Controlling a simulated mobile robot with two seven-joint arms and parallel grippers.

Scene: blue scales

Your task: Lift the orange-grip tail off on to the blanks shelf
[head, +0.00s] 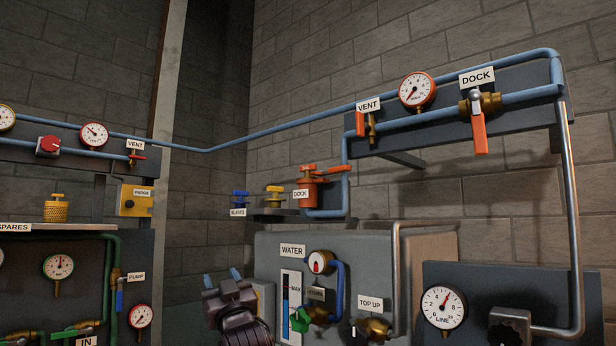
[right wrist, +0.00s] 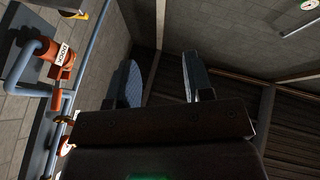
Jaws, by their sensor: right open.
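An orange fitting with a DOCK label (head: 316,192) sits at the end of a blue pipe, with an orange lever (head: 332,169) on top pointing right. I cannot tell where the orange-grip tail ends and its dock begins. The orange fitting also shows in the right wrist view (right wrist: 63,73), at the left. The blanks shelf (head: 271,211) is left of it, carrying a blue blank and a yellow blank (head: 274,196). My right gripper (head: 222,277) is open and empty, below and left of the shelf; its blue-tipped fingers (right wrist: 163,80) are apart. My left gripper is not in view.
A grey water panel (head: 270,255) with a green-handled valve (head: 300,320) stands right of my right gripper. Blue pipework with a gauge (head: 417,91) and a second DOCK valve (head: 481,120) runs above right. A spares board (head: 85,270) stands left.

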